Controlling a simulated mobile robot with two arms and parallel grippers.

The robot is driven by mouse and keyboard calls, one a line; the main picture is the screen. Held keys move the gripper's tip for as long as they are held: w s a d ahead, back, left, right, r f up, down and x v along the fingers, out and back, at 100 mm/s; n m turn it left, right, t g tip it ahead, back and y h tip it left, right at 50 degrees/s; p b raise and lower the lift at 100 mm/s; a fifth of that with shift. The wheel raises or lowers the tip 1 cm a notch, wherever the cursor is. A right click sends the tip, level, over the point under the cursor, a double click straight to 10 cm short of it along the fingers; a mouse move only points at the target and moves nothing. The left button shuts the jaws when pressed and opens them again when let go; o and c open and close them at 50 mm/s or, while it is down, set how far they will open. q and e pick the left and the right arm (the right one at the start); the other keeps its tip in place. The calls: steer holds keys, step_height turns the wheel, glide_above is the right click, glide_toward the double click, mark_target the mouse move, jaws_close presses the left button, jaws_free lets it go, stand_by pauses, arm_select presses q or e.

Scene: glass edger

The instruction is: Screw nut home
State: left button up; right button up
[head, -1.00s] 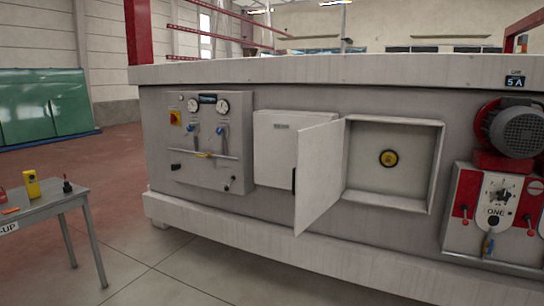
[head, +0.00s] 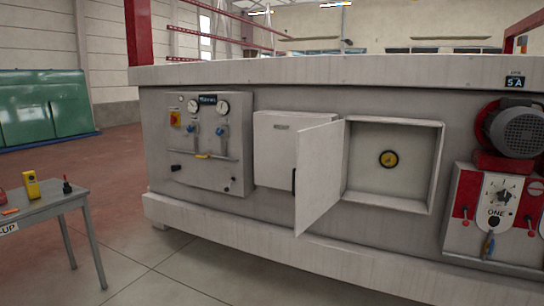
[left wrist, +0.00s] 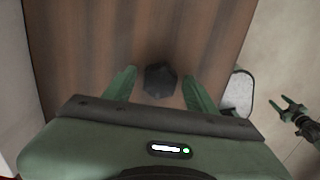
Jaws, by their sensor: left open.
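A dark hexagonal piece (left wrist: 160,80), which looks like the nut, shows in the left wrist view against a brown, streaked surface (left wrist: 85,45). My left gripper (left wrist: 159,90) is open, with one green finger on each side of the piece and gaps between. I cannot tell how far the piece lies beyond the fingertips, or whether it sits on a thread. My right gripper (left wrist: 283,103) shows small at the right edge of that view, its green fingers spread and empty. Neither gripper shows in the head view.
A gauge panel (head: 208,140) is left, a motor (head: 517,131) right. A small table (head: 50,207) holds a yellow device (head: 31,185). Floor in front is clear.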

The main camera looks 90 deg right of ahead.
arm_select(q)
jaws_close()
steer(key=shift+r+p, duration=2.15)
steer(key=shift+r, duration=1.35)
